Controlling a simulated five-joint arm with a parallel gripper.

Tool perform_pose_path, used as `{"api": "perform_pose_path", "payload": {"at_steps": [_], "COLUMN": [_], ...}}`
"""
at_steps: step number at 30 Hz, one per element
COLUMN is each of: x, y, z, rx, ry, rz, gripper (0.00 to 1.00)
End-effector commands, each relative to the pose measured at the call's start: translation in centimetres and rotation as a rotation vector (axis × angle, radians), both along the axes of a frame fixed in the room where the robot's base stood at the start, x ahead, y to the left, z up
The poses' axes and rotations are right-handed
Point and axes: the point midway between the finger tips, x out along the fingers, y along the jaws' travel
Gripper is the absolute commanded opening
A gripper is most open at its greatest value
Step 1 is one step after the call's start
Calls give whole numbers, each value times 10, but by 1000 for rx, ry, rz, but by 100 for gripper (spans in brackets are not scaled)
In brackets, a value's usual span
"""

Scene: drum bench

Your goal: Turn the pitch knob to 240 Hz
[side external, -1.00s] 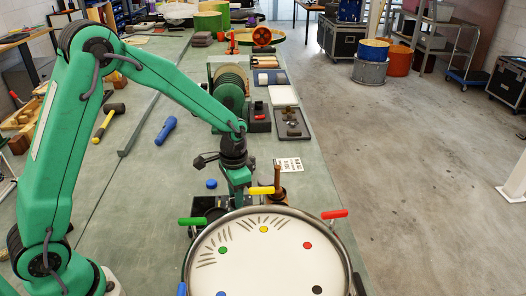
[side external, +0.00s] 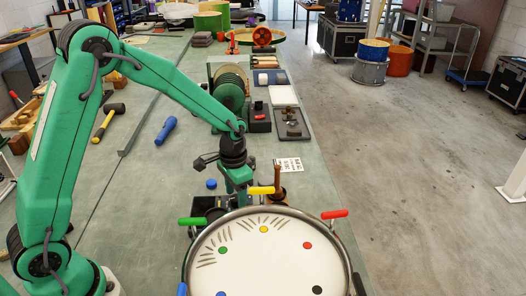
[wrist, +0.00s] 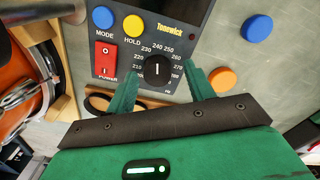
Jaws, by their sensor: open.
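The black pitch knob (wrist: 156,70) sits on the dark Tonewick panel (wrist: 195,20) in the wrist view, inside a printed scale in Hz. Its white mark points up the picture, close to the 240 label (wrist: 157,47); the exact reading is too small to tell. My gripper (wrist: 163,76) is open, with one green finger on each side of the knob. A gap shows on both sides, so neither finger appears to touch it. In the side external view my gripper (side external: 238,184) is low over the dark box (side external: 198,210), and the knob is hidden there.
The panel also has a blue MODE button (wrist: 103,17), a yellow HOLD button (wrist: 133,26) and a red power switch (wrist: 106,55). Loose blue (wrist: 257,28) and orange (wrist: 222,80) discs lie to the right. A large drum (side external: 270,255) stands close in front.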

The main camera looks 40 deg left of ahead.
Motion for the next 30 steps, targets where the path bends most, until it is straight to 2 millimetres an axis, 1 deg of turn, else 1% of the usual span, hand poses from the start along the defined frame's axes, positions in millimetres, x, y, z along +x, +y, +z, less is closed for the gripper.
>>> {"api": "perform_pose_path", "payload": {"at_steps": [5, 8, 14, 21, 24, 30], "x": [-1, 0, 0, 1, 1, 1], "y": [-1, -1, -1, 0, 0, 0], "z": [2, 6, 27, 58, 68, 78], "rx": [1, 0, 0, 0, 0, 0], "ry": [2, 1, 0, -3, -2, -1], "rz": [-2, -2, -2, 0, 0, 0], "gripper": [53, 53, 53, 53, 53, 53]}}
